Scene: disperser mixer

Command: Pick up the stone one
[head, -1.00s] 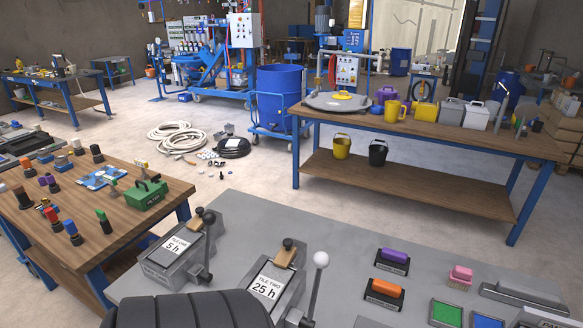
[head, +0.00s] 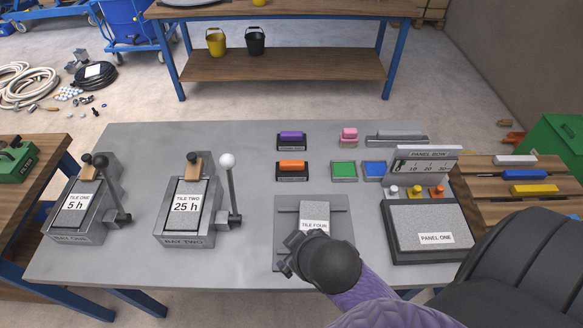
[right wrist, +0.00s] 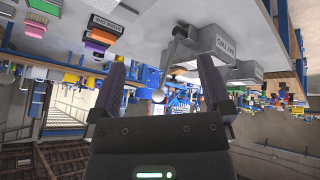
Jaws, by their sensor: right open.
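An orange-handled block (head: 292,165) sits in a dark labelled holder on the grey bench, with a purple-handled block (head: 291,136) in a similar holder behind it. Their labels are too small to read surely in the head view, so I cannot tell which is the stone one. The orange block (right wrist: 103,36) also shows upside down at the upper left of the right wrist view, near a white label. My right gripper (right wrist: 161,62) is open with nothing between its fingers. My left gripper is not in view.
Tile four (head: 314,215) is partly under my arm. Panel one (head: 435,238), green (head: 344,169) and blue (head: 375,169) pads are rightward. Bench space left of the orange block is clear.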

